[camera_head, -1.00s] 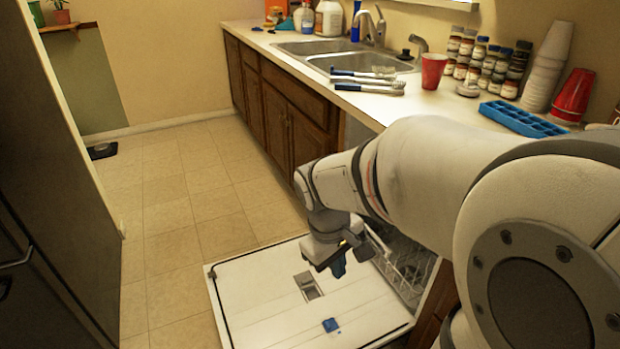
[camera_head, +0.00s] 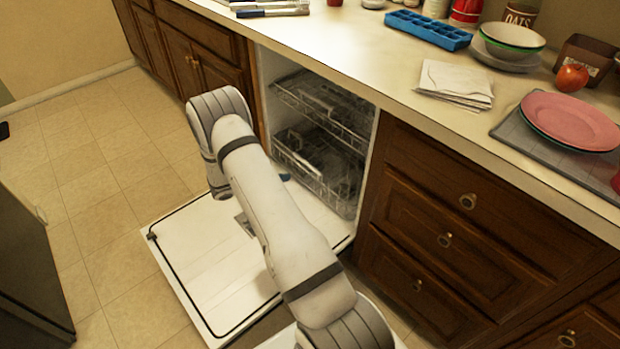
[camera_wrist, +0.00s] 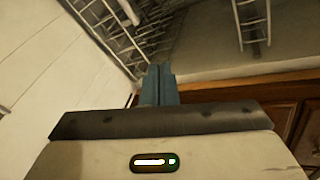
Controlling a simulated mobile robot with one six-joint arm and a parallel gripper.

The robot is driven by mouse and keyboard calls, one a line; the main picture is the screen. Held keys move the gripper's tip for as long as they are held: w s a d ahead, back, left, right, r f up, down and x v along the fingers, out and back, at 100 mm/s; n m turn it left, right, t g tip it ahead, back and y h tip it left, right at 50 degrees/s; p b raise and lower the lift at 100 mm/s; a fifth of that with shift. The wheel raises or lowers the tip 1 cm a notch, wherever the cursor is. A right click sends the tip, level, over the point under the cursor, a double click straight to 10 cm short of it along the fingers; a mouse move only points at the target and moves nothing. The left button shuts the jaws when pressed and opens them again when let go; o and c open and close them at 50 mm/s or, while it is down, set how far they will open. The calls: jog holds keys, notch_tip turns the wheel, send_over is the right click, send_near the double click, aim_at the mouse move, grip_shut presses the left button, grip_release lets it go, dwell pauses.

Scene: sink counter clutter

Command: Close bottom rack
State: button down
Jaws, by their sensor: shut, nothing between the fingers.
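The bottom rack (camera_head: 318,172) is a grey wire rack low in the dishwasher opening. It sits mostly inside, with its front near the lowered door (camera_head: 205,275). The top rack (camera_head: 325,105) is above it. In the wrist view, wire tines at upper left (camera_wrist: 125,32) look like the bottom rack. My gripper (camera_wrist: 158,84) is shut and empty, its blue-grey fingers pointing toward the dishwasher cavity, close to those tines. I cannot tell whether they touch. In the head view my arm hides most of the gripper; only a bit of blue shows beside the rack.
The open door lies flat over the tiled floor (camera_head: 85,190). Wooden drawers (camera_head: 450,240) stand right of the opening. The counter (camera_head: 400,75) above holds a blue tray (camera_head: 428,29), folded napkins (camera_head: 455,84), bowls and plates.

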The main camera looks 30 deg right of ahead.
notch_tip(320, 180, down, 7)
jog(key=w+n+t, duration=0.2)
jog(key=n, duration=0.3)
jog(key=h+b, duration=0.1)
jog(key=b, duration=0.1)
send_near(318, 175)
jog(key=s+f+x, duration=0.1)
jog(key=x, duration=0.4)
jog(key=shift+w+d+r+n, duration=0.2)
jog(key=shift+w+d+n, duration=0.2)
jog(key=shift+w+d, duration=0.2)
jog(key=shift+d, duration=0.1)
